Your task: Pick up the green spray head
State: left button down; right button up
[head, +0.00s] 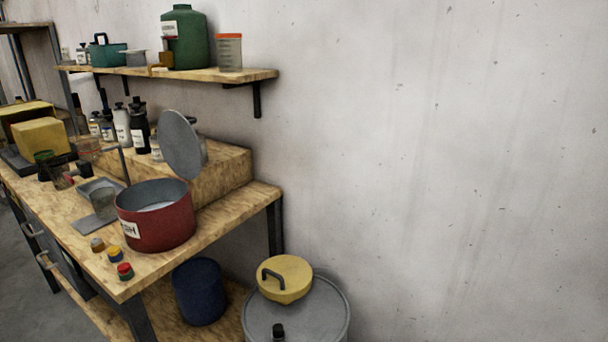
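I cannot pick out a green spray head for certain in the head view. A small red-topped thing with a green lower part (125,272) sits near the front corner of the wooden workbench (185,255); I cannot tell what it is. Neither of my grippers is in view.
A red pot (155,225) with a raised grey lid (180,145) stands on the bench. A wall shelf (245,76) holds a large green jug (187,40). A grey drum (325,315) with a yellow lid (285,282) on top stands right of the bench, by a bare wall.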

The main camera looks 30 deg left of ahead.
aim_at(125, 272)
jog(key=u, duration=1.75)
